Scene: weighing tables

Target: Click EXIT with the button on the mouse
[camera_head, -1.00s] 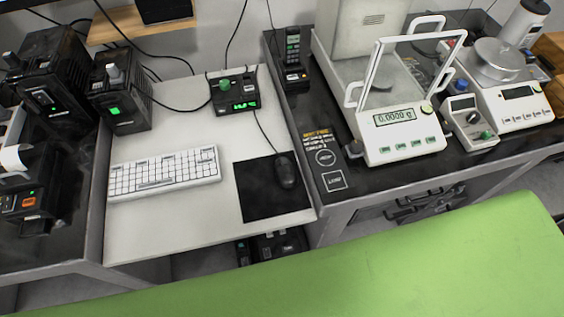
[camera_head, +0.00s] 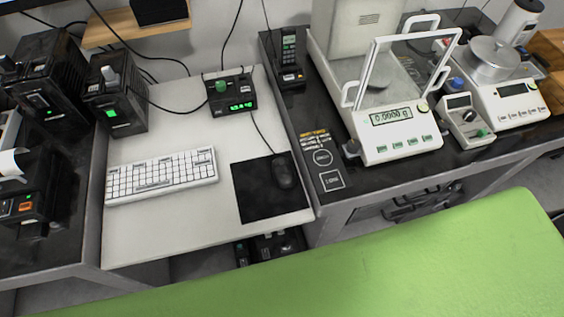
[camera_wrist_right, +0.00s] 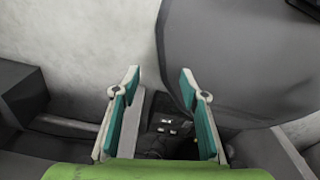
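A black computer mouse (camera_head: 285,174) lies on the right part of a black mouse pad (camera_head: 255,203), on the white desk. Its cable runs up to a small black device with a green display. No EXIT label and no screen can be made out in the head view. Neither gripper shows in the head view. In the right wrist view my right gripper (camera_wrist_right: 163,88) is open, with its two teal-lined fingers apart and nothing between them. It is away from the mouse, which does not show there. My left gripper is not in view.
A white keyboard (camera_head: 160,176) lies left of the pad. The small black device (camera_head: 232,106) stands behind. A white balance (camera_head: 400,135) reading 0.0000 g stands on the dark table to the right. A large green surface (camera_head: 400,260) fills the front. The desk around the pad is mostly clear.

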